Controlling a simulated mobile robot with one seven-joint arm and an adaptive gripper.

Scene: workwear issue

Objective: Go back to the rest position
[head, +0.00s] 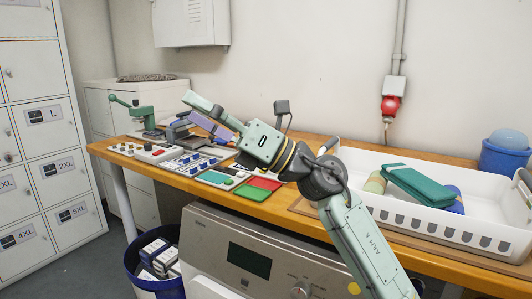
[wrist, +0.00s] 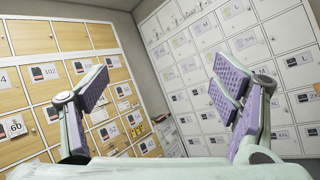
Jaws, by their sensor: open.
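My gripper (head: 197,118) is raised above the wooden bench (head: 320,196) in the head view, with my arm reaching in from the lower right. Its fingers point left, toward the lockers. In the wrist view my gripper (wrist: 168,95) is open, with its purple-padded fingers wide apart and nothing between them. Beyond the fingers, the wrist view shows wood-fronted lockers (wrist: 78,37) on the left and white lockers (wrist: 195,70) on the right.
A white basket (head: 470,232) with a green folded item (head: 418,184) and rolls stands on the bench at right. A green hand press (head: 147,115), button panels and red and green trays (head: 252,192) lie along the bench. A blue bin (head: 170,288) of boxes stands below.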

